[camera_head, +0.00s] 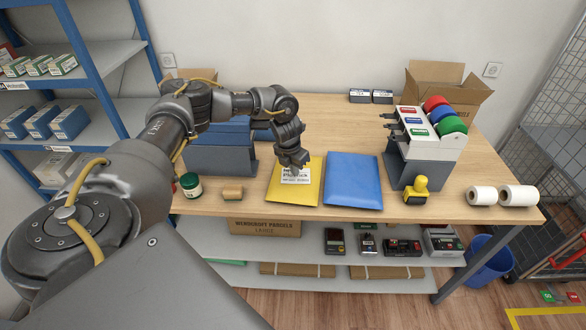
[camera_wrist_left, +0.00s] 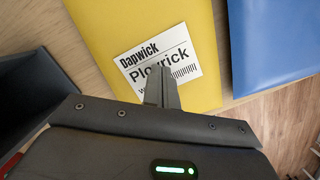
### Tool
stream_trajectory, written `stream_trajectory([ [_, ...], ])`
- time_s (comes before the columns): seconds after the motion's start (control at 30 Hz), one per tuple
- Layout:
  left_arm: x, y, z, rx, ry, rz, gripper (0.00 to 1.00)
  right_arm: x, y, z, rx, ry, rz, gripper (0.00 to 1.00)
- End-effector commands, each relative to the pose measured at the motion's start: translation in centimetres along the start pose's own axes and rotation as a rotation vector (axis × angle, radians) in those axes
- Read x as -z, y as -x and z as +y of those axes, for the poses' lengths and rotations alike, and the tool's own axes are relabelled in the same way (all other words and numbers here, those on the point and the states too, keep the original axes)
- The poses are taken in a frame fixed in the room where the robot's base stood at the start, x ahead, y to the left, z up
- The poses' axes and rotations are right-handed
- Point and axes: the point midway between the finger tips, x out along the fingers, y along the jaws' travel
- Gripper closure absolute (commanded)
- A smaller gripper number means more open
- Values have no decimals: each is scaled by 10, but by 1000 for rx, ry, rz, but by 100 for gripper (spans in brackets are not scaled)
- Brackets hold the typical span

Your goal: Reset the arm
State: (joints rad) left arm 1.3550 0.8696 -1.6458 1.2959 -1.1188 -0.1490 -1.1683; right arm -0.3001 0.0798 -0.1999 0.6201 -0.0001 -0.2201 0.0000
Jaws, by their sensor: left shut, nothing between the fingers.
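My left arm reaches in from the left, and its left gripper (camera_head: 297,170) points down over a yellow padded envelope (camera_head: 285,192) on the wooden counter. The fingers are shut with nothing between them. In the left wrist view the closed fingertips (camera_wrist_left: 160,88) cover part of a white label (camera_wrist_left: 155,62) reading "Dapwick" and "Plowrick" on the yellow envelope (camera_wrist_left: 190,20). I cannot tell whether the tips touch the label. My right gripper is in neither view.
A blue envelope (camera_head: 353,181) lies just right of the yellow one. A dispenser (camera_head: 427,145) with coloured rolls, a yellow-handled stamp (camera_head: 416,189) and white rolls (camera_head: 517,195) stand further right. A green-lidded jar (camera_head: 190,184) and grey-blue bins (camera_head: 220,158) are left.

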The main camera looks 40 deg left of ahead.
Motion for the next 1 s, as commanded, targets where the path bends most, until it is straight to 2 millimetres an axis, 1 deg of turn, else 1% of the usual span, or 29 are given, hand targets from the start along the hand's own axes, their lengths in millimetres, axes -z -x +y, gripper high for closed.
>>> stream_trajectory([
  [0.03,-2,11,0,0,0,-1,100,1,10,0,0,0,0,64],
  [0.1,-4,20,0,0,0,-1,100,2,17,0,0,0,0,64],
  [0.5,-14,68,0,0,0,-1,100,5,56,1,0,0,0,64],
  [0.6,-14,71,0,0,0,-1,100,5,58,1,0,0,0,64],
  [1.0,-14,70,0,0,0,-1,100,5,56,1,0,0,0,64],
])
